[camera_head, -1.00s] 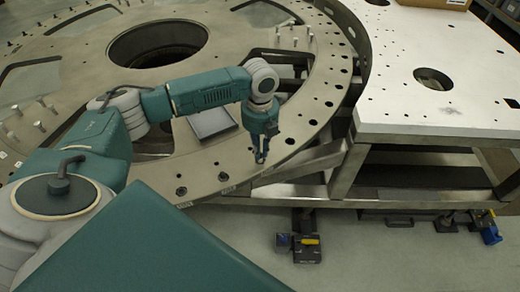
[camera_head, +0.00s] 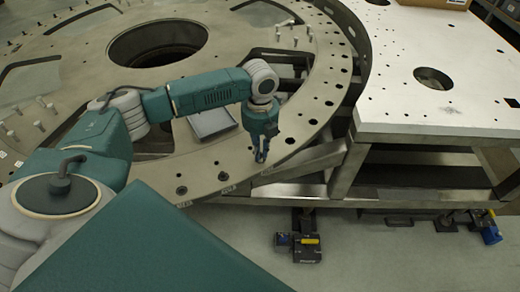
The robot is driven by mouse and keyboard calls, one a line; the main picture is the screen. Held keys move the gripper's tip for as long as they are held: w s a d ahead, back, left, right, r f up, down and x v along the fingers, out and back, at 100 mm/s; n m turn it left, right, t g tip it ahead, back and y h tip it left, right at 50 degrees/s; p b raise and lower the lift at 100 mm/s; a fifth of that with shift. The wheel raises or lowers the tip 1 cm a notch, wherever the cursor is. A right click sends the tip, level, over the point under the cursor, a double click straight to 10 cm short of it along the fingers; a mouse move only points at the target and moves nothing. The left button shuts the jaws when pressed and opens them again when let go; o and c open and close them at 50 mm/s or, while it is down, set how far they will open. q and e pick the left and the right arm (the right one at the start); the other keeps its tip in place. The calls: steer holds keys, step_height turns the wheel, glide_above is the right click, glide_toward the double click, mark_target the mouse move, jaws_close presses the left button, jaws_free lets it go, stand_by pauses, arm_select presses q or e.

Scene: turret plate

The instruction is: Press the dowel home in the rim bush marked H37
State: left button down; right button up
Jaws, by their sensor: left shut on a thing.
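The turret plate (camera_head: 203,165) is a large round grey plate with a rim of holes and bushes. Dark rim bushes (camera_head: 182,190) show along its near edge, with another bush (camera_head: 223,177) to the right. Small labels lie beside them, too small to read, so I cannot tell which is H37. My left gripper (camera_head: 260,157) points down over the near rim, right of these two bushes. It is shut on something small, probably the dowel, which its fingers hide. I cannot tell whether this touches the rim. My right gripper is out of view.
A grey tray (camera_head: 212,122) lies on the plate behind my left gripper. Several upright pins (camera_head: 40,126) stand at the left. A white-topped table (camera_head: 440,85) is close on the right, with a cardboard box at its back edge.

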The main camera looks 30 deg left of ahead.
arm_select(q)
steer(key=shift+s+f, duration=0.1)
steer(key=shift+f, duration=0.35)
stand_by(0.4)
steer(key=shift+f, duration=0.15)
stand_by(0.3)
steer(key=c, duration=1.9)
jaws_free()
steer(key=shift+o, duration=0.2)
step_height(320, 180, up, 7)
steer(key=p, duration=0.7)
steer(key=shift+p, duration=0.35)
